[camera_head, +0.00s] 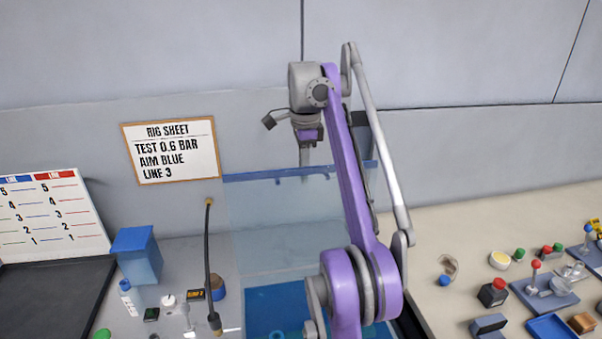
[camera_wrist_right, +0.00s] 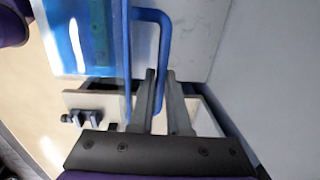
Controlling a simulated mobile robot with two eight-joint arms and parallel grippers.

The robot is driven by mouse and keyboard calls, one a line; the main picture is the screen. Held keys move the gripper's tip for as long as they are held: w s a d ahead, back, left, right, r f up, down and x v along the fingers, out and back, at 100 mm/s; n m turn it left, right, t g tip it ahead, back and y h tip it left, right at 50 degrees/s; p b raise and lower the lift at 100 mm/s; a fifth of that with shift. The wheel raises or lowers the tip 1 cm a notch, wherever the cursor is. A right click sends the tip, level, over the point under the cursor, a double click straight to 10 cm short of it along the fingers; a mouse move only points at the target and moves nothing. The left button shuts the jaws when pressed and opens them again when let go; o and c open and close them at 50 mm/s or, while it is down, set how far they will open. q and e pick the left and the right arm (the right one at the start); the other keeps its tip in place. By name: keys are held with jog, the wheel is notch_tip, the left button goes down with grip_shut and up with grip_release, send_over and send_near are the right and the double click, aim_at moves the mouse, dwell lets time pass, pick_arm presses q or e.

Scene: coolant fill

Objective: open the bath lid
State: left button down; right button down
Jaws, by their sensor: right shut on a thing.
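The bath lid (camera_head: 275,215) is a clear panel with a blue top edge, raised and standing roughly upright at the back of the bath. Below it lies the bath (camera_head: 268,298) with blue liquid, partly hidden by my right arm. My right gripper (camera_head: 306,160) is at the lid's top edge. In the right wrist view the right gripper (camera_wrist_right: 161,76) is shut on the blue lid handle (camera_wrist_right: 150,15), whose bar runs down between the fingers. The clear lid panel (camera_wrist_right: 126,50) is beside it. My left gripper is not in view.
A rig sheet (camera_head: 170,151) hangs on the back wall, close behind the lid. A blue container (camera_head: 137,255) and a dark upright hose (camera_head: 208,265) stand left of the bath. Several small parts and a blue tray (camera_head: 552,328) fill the right bench.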

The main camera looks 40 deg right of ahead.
jog(key=shift+w+d+f, duration=0.1)
jog(key=shift+w+d, duration=0.1)
jog(key=shift+w, duration=0.25)
jog(key=c, duration=0.9)
grip_release()
jog(key=shift+s, duration=0.1)
